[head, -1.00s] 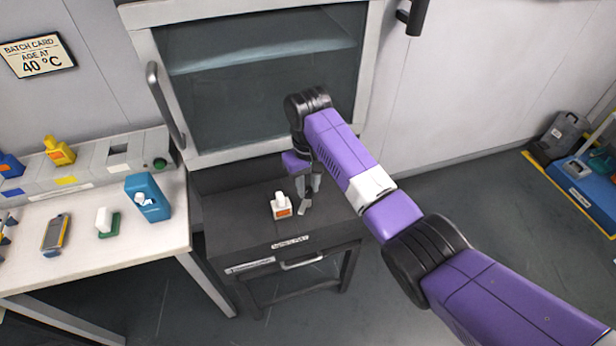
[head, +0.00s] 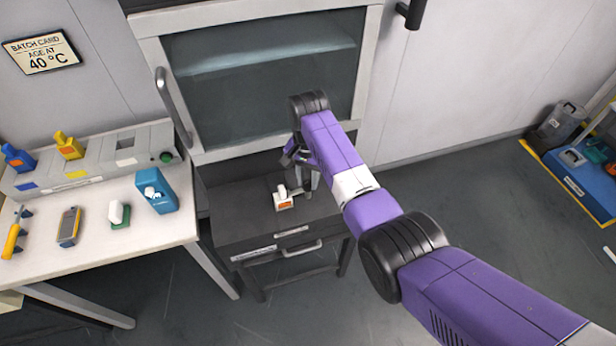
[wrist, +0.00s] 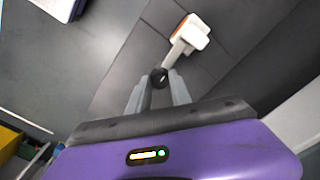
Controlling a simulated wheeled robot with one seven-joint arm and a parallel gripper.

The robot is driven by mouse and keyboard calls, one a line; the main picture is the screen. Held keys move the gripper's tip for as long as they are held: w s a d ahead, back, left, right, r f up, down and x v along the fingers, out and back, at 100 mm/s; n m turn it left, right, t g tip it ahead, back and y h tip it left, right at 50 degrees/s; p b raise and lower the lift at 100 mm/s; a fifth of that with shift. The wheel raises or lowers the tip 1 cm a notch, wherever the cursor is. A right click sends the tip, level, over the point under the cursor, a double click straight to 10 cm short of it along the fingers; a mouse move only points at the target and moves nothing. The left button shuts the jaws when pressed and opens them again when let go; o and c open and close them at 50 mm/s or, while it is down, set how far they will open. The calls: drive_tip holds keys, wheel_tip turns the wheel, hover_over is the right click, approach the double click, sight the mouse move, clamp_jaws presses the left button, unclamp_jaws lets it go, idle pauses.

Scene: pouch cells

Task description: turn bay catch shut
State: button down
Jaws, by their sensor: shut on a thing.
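The bay catch (wrist: 178,50) shows in the wrist view as a short pale lever with a dark round knob at its near end. It lies over a dark cabinet top (head: 240,215) in the head view. A small white block with an orange face (wrist: 190,32) is at the lever's far end; I cannot tell whether they are joined. The block also shows in the head view (head: 283,200). My gripper (wrist: 160,80) is shut on the knob end, and its fingers point down in the head view (head: 309,188). The fingers partly hide the lever there.
A glass-fronted door (head: 265,80) with a bar handle (head: 172,105) rises behind the cabinet. A white bench (head: 150,220) at left holds a blue holder (head: 157,190) and several small items. A drawer handle (head: 303,248) sticks out at the cabinet front. Floor at right is mostly clear.

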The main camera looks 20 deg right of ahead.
sight(309, 182)
drive_tip(key=shift+w+m, duration=0.1)
drive_tip(key=shift+m, duration=0.5)
drive_tip(key=c, duration=1.2)
unclamp_jaws()
drive_tip(key=shift+o, duration=0.2)
drive_tip(key=shift+r, duration=0.1)
wheel_tip(309, 182, up, 8)
drive_tip(key=shift+f+b, duration=0.15)
drive_tip(key=shift+b, duration=0.15)
drive_tip(key=shift+d, duration=0.2)
